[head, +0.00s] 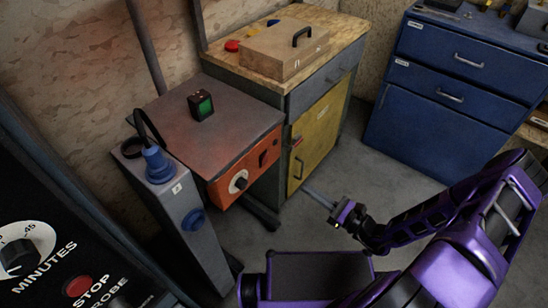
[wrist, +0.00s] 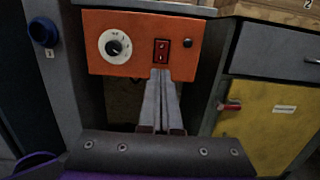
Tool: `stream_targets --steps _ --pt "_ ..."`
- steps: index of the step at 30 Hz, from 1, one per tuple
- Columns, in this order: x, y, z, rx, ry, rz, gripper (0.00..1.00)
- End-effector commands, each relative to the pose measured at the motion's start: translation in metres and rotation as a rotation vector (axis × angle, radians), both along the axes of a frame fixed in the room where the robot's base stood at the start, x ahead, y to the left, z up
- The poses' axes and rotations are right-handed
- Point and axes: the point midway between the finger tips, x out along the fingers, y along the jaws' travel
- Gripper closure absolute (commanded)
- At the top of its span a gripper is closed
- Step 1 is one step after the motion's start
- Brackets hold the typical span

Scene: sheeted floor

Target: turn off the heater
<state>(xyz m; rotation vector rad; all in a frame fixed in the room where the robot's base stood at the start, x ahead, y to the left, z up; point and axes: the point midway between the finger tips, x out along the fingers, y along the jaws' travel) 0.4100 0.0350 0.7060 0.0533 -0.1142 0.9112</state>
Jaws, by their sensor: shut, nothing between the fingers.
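The heater is a grey-topped unit (head: 190,118) with an orange front panel (head: 238,166), which also shows in the wrist view (wrist: 95,30). The panel carries a white round dial (wrist: 115,47), a red rocker switch (wrist: 161,51) and a small black knob (wrist: 188,43). A reddish tint lies on the top and the wall behind. My gripper (head: 309,190) is shut and empty, in front of the panel and apart from it. In the wrist view its fingertips (wrist: 160,74) appear just below the switch, overlapping the panel's lower edge.
A small black box with a green screen (head: 202,105) sits on the heater top. A grey post with blue sockets (head: 187,225) stands at left. A wooden-topped cabinet with a yellow door (head: 318,133) stands at right, its red handle (wrist: 230,106) near my fingers. Blue drawers (head: 445,100) stand farther right.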

Motion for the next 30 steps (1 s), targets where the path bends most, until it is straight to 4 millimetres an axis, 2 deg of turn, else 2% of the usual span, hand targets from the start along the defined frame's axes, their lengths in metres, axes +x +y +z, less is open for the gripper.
stream_targets --steps 10,14,30 --pt "0.001 0.0 0.0 0.003 0.001 -0.006 1.0" --pt "0.006 0.006 0.001 0.004 0.002 -0.005 1.0" --pt "0.069 0.088 0.013 0.003 0.001 -0.002 1.0"
